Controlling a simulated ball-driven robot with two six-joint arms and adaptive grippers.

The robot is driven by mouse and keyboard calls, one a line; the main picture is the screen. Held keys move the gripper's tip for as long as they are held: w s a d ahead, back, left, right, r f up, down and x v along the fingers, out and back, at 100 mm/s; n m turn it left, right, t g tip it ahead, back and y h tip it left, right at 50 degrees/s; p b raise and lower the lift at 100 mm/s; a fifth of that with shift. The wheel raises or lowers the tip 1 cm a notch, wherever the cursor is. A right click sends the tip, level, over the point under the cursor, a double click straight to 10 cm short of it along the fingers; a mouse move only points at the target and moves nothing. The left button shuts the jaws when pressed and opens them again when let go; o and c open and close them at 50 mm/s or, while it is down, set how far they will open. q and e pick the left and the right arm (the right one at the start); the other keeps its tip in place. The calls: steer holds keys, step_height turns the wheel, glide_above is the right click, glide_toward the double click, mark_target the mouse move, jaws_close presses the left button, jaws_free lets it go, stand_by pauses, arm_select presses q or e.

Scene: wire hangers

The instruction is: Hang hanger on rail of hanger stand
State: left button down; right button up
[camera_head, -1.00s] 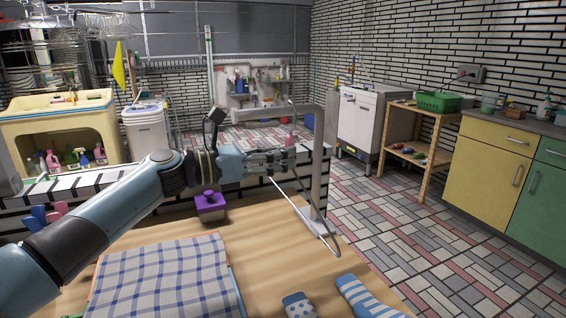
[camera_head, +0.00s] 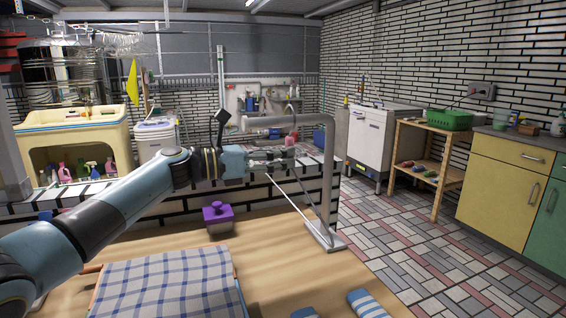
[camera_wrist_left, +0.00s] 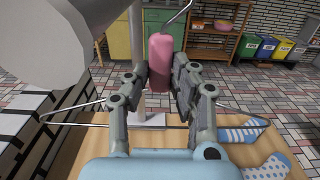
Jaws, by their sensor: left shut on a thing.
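The wire hanger has a pink neck grip (camera_head: 290,139) with a thin metal hook above it. Its long wire (camera_head: 292,195) slants down and right. My left gripper (camera_head: 275,155) is shut on the hanger's pink grip, which also shows between the fingers in the left wrist view (camera_wrist_left: 160,62). The grey hanger stand (camera_head: 328,190) has a post on a flat base and a rail (camera_head: 268,120) reaching left at its top. The hook overlaps the rail in the head view; I cannot tell whether it is over it or apart. The rail's pale end looms at upper left in the wrist view (camera_wrist_left: 62,35). My right gripper is out of view.
A checked blue-and-white cloth (camera_head: 170,285) lies on the wooden table (camera_head: 270,275). A purple-topped box (camera_head: 218,217) stands behind it. Blue-patterned socks (camera_head: 367,303) lie at the front edge. The table between cloth and stand base is clear.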

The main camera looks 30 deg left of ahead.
arm_select(q)
steer(key=shift+w+a+f+b, duration=0.55)
steer(key=shift+w+a+b, duration=0.2)
steer(key=shift+b, duration=0.15)
steer(key=shift+w+a+f+b, duration=0.6)
steer(key=shift+a+b, duration=0.15)
steer(key=shift+b, duration=0.15)
steer(key=c, duration=1)
jaws_free()
steer(key=shift+c, duration=0.2)
steer(key=v, duration=1.2)
